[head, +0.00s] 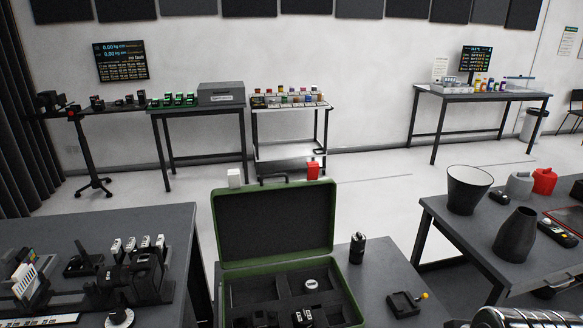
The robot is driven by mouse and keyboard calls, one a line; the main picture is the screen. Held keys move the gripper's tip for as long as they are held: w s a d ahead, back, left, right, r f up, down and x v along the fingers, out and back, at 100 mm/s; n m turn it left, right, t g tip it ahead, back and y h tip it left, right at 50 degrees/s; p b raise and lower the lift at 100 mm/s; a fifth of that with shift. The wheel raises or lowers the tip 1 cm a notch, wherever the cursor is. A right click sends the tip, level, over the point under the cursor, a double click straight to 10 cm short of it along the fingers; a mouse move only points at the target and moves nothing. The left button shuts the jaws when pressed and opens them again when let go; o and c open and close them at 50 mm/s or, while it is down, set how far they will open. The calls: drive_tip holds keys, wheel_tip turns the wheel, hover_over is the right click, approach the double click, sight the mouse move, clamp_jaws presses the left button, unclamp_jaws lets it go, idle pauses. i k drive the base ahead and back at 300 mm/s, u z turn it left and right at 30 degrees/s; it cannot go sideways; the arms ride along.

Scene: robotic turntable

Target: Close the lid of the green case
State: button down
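The green case (347,291) sits on a grey table at the bottom centre of the head view. Its lid (275,225) stands open and roughly upright at the back, with its dark lining facing me. The open base holds black foam with compartments. A round pale item (311,284) and several small dark items lie in them. The near part of the case is cut off by the picture's bottom edge. A black handle (272,179) shows at the lid's top edge. My gripper is not in view.
A black cylinder (357,248) and a small black device with a yellow knob (407,303) stand right of the case. White (234,178) and red (313,170) blocks show at the lid's top edge. A left table holds equipment; a right table holds dark vessels.

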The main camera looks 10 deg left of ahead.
sight(255, 225)
drive_tip(key=z, duration=0.95)
drive_tip(key=k, duration=0.55)
drive_tip(key=u, duration=1.65)
drive_tip(key=i, duration=0.95)
